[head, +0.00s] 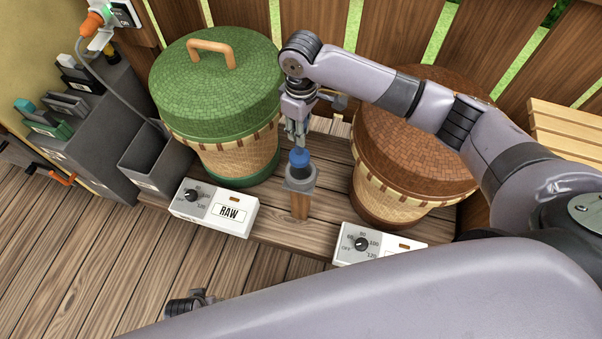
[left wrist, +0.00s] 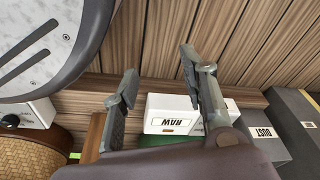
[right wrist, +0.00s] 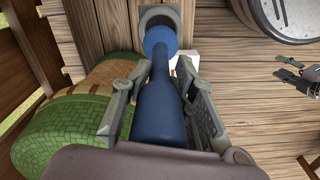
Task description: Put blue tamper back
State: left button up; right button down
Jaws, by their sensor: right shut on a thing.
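The blue tamper (head: 300,158) is upright between the fingers of my right gripper (head: 298,143), directly over a grey ring-shaped holder (head: 300,180) on a wooden post. In the right wrist view the tamper's long blue handle (right wrist: 158,105) lies between both fingers, and its wider round end (right wrist: 160,40) is at the mouth of the grey holder (right wrist: 160,14). I cannot tell how far the end is inside. My right gripper is shut on the tamper. My left gripper (left wrist: 160,75) is open and empty in the left wrist view, away from the holder.
A green-lidded basket (head: 222,100) stands left of the holder and a brown-lidded one (head: 415,140) right of it. A RAW control box (head: 213,208) and a second dial box (head: 375,245) sit on the bench front. Grey bins (head: 150,165) stand at the left.

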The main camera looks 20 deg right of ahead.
aim_at(301, 152)
notch_tip(301, 152, down, 5)
jog(key=shift+r+b, duration=0.15)
jog(key=shift+b, duration=0.4)
jog(key=shift+f+b, duration=0.35)
jog(key=shift+f, duration=1.5)
jog(key=shift+f+p, duration=0.4)
jog(key=shift+p, duration=0.1)
pick_arm(q)
jog(key=w+r, duration=0.1)
jog(key=r, duration=0.2)
jog(key=shift+w+d, duration=0.1)
jog(key=shift+w, duration=0.25)
pick_arm(e)
jog(key=shift+f, duration=0.1)
jog(key=shift+f, duration=0.1)
jog(key=shift+f, duration=0.15)
pick_arm(q)
jog(key=shift+f, duration=0.15)
pick_arm(e)
jog(key=c, duration=1.2)
grip_release()
jog(key=shift+c, duration=0.2)
